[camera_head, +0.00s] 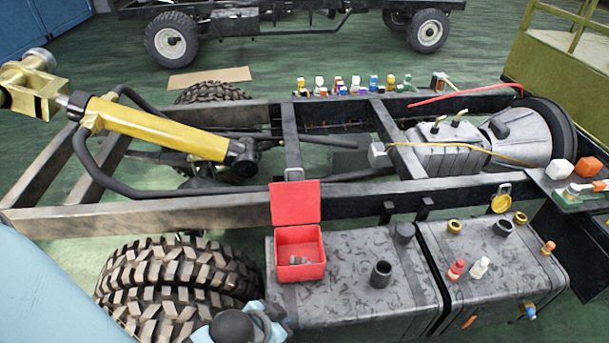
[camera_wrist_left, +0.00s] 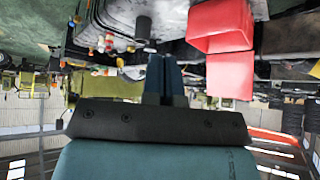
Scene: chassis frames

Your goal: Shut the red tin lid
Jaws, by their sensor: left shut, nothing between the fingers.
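The red tin (camera_head: 300,271) stands on the grey tank (camera_head: 340,305) by the frame rail, with a few small grey pieces inside. Its red lid (camera_head: 295,203) stands open, upright at the tin's back edge. In the left wrist view, which is upside down, the tin (camera_wrist_left: 219,28) and lid (camera_wrist_left: 230,76) appear to the right of my left gripper (camera_wrist_left: 164,60). That gripper is shut and empty, apart from the tin and lid. In the head view my left wrist shows at the bottom edge, left of the tin; its fingertips are not clear there. My right gripper is not in view.
Dark filler necks (camera_head: 381,274) rise from the tank right of the tin. Small red (camera_head: 456,270) and white (camera_head: 480,268) bottles stand farther right. The chassis rail (camera_head: 400,195) runs behind the lid.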

